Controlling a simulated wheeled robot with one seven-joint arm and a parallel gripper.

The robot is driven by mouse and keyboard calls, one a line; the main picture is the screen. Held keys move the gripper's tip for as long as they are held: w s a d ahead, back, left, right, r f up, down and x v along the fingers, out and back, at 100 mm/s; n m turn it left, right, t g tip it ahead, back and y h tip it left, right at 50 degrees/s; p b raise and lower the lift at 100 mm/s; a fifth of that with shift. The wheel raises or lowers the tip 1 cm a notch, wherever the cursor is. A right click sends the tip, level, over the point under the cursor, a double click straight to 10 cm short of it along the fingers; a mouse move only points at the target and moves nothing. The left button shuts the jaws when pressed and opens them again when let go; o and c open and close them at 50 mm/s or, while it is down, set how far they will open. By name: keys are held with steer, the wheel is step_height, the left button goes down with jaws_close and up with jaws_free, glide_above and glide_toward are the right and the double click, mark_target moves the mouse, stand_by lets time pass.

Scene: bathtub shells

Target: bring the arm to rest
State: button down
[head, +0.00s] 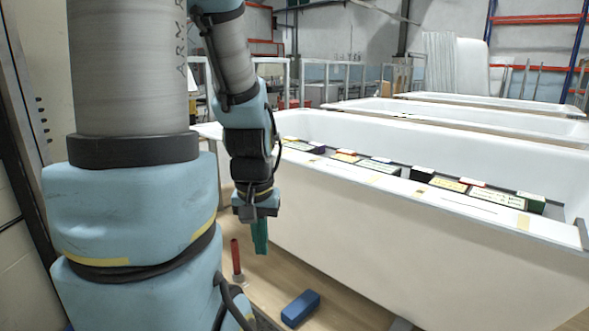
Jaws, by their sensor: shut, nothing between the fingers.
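My gripper (260,248) hangs at the end of my blue and grey arm, near the middle of the head view. Its teal fingers point down and are shut, with nothing seen held. It is in front of the near side of the closest white bathtub shell (340,240), above the wooden surface. I cannot tell whether it touches the tub's side.
A blue block (300,308) and a red upright stick (236,257) are on the wooden surface (345,308) below my gripper. More white tubs (450,116) stand behind.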

step_height(320, 180, up, 19)
steer(key=p, duration=1.6)
steer(key=shift+p, duration=0.3)
